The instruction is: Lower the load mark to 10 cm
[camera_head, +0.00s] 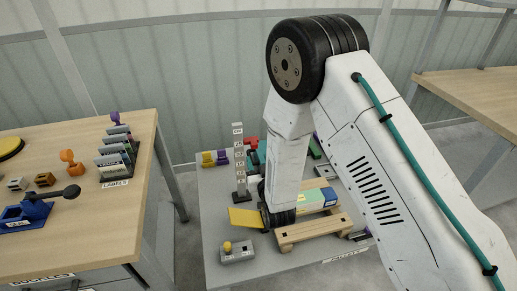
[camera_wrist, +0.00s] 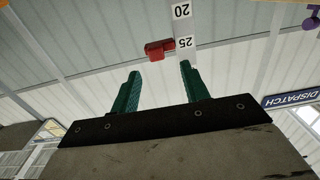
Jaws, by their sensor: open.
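In the wrist view a pale scale strip (camera_wrist: 184,27) shows the numbers 20 and 25, with 20 higher in the picture. A small red block (camera_wrist: 160,47), which looks like the load mark, sits at the strip's left side, about level with the 25. My gripper (camera_wrist: 160,69) is open, its two green fingers apart and empty. The red block shows just beyond the fingertips, between them in the picture; I see no contact. In the head view the numbered post (camera_head: 239,160) stands on the grey table, left of my forearm. My fingers cannot be told clearly there.
A wooden pallet (camera_head: 311,232) lies right of the post. A yellow plate (camera_head: 246,218) and a grey box with a yellow knob (camera_head: 237,252) are near the post's foot. A wooden bench (camera_head: 100,235) stands left. A DISPATCH sign (camera_wrist: 290,99) shows at right.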

